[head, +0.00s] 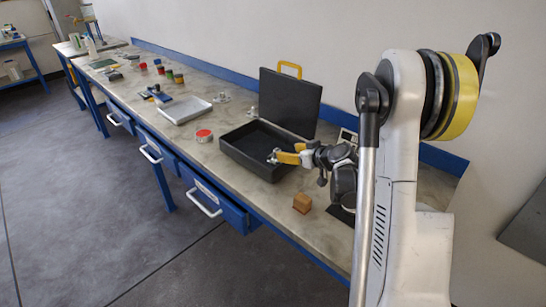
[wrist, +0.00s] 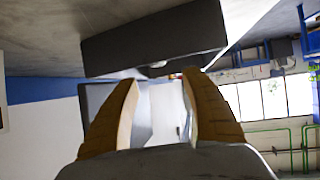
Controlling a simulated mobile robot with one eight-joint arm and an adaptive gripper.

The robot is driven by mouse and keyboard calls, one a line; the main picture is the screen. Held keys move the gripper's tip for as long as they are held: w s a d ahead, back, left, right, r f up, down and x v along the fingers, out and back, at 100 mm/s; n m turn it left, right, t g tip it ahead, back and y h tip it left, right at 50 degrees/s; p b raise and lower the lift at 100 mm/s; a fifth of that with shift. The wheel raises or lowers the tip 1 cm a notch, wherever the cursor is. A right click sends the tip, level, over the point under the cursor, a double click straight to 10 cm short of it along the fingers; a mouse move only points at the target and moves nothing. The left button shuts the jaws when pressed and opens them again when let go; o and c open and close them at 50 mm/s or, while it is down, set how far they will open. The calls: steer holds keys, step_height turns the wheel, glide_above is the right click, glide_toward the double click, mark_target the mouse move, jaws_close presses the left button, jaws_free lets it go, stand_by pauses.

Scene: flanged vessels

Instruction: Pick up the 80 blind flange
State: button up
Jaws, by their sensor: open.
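My gripper (head: 284,157) is over the open black case (head: 238,155) on the bench. In the wrist view its two yellow-brown fingers (wrist: 160,82) are spread apart with nothing gripped between them. A small grey metallic piece (head: 272,156) shows right at the fingertips in the head view; I cannot tell whether it touches them or is the 80 blind flange. A small rounded grey part (wrist: 158,69) shows beyond the fingertips in the wrist view. Two other silvery flange-like parts, one (head: 221,97) left of the case and one (head: 252,112) behind it, stand on the bench; their sizes are unreadable.
The case lid (head: 290,100) stands upright behind the case. A red-topped round tin (head: 204,135) is left of it, and a brown wooden block (head: 302,203) is near the front edge. A silver tray (head: 185,109) and several coloured cans (head: 160,70) are farther left.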

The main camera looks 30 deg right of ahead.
mark_target(278, 150)
steer(key=b+x, duration=0.1)
steer(key=x, duration=0.3)
steer(key=b+x, duration=0.2)
steer(key=x, duration=0.3)
steer(key=shift+s+d+f, duration=0.1)
steer(key=shift+d+f, duration=0.05)
steer(key=shift+d, duration=0.1)
